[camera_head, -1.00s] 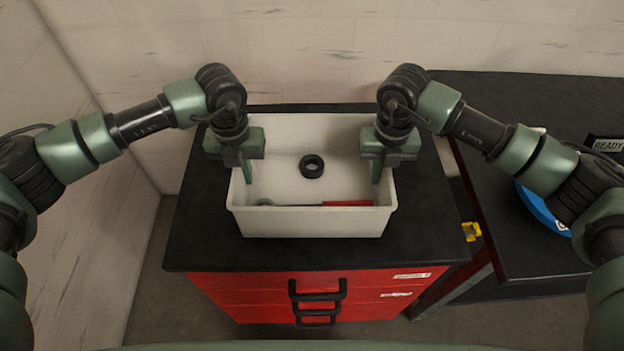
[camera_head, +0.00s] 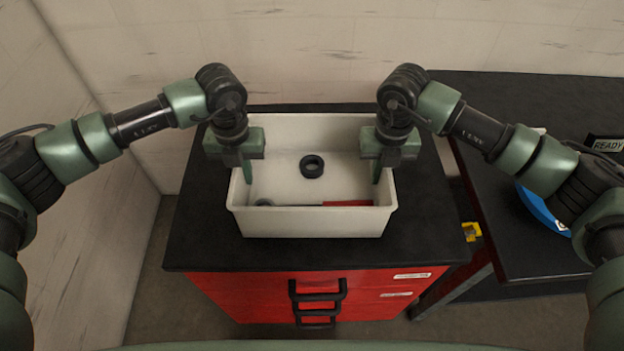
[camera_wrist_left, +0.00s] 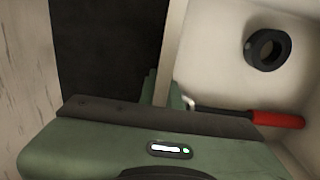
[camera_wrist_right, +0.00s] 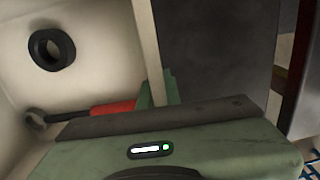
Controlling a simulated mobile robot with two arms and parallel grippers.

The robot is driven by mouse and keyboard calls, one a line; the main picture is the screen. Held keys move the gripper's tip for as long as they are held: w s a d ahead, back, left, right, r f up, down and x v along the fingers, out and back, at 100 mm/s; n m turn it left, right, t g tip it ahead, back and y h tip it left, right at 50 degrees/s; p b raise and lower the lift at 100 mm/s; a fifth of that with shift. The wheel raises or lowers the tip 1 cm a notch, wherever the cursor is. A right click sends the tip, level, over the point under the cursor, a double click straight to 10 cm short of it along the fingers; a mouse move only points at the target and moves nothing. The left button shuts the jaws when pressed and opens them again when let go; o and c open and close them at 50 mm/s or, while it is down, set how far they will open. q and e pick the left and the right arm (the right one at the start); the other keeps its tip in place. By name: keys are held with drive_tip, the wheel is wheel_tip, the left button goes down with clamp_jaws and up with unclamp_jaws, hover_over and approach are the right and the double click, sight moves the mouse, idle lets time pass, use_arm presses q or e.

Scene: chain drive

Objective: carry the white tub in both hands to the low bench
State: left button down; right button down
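The white tub (camera_head: 312,222) is upright over the black top of a red drawer cabinet (camera_head: 215,245); I cannot tell whether it touches that top. A black ring (camera_head: 312,166) and a red-handled tool (camera_head: 348,203) lie inside it. My left gripper (camera_head: 241,172) is shut on the tub's left wall, with a finger on each side in the left wrist view (camera_wrist_left: 161,90). My right gripper (camera_head: 378,170) is shut on the right wall the same way, as the right wrist view (camera_wrist_right: 157,88) shows. A black-topped bench (camera_head: 520,105) stands to the right.
A gap with a yellow item (camera_head: 472,231) separates cabinet and bench. Pale walls (camera_head: 310,50) stand behind and at left. The bench's back part looks clear.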

idle(0.5)
